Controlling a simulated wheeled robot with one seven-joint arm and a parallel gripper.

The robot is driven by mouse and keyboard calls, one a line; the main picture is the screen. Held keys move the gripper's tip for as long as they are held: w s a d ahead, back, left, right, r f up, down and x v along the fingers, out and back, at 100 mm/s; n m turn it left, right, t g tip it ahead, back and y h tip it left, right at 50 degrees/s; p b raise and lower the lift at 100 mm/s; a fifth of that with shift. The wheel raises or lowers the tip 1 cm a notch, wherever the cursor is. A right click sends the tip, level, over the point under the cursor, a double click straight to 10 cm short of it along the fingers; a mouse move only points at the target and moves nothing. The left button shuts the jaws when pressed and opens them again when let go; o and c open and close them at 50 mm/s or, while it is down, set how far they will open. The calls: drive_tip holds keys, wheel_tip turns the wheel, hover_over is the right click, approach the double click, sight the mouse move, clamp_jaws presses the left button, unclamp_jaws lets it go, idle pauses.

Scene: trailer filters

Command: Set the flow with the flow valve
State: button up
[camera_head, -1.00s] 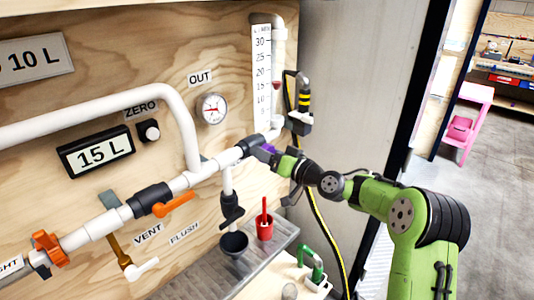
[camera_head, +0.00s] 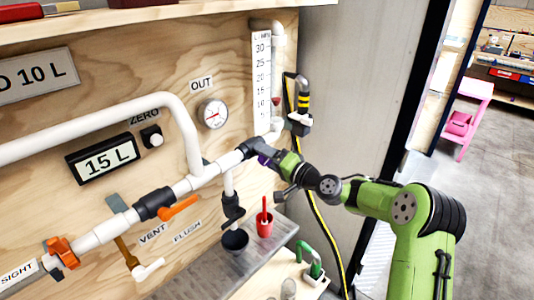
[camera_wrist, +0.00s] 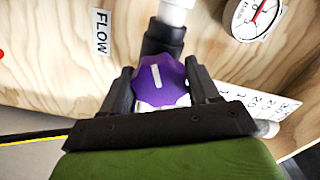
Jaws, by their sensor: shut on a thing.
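The flow valve's purple knob (camera_wrist: 160,80) sits between my gripper's two dark fingers in the wrist view, with a white line across its face. My gripper (camera_wrist: 160,86) is shut on the knob. In the head view my gripper (camera_head: 258,150) is at the pipe's upper right end, and only a sliver of the purple knob (camera_head: 263,159) shows. A "FLOW" label (camera_wrist: 101,32) is beside the valve. The upright flow scale (camera_head: 261,80) is at the pipe's right end. Its small red float (camera_head: 276,102) is near the 10 mark.
A round gauge (camera_head: 212,114) marked OUT and a 15 L display (camera_head: 102,158) are on the wooden wall. An orange-handled valve (camera_head: 177,207) is lower on the pipe. A yellow-black hose (camera_head: 318,220) hangs behind my arm.

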idle(0.4)
drive_tip(key=o, duration=1)
drive_tip(key=shift+c, duration=0.2)
drive_tip(key=v, duration=1.5)
drive_tip(key=shift+s+d, duration=0.25)
drive_tip(key=shift+d, duration=0.05)
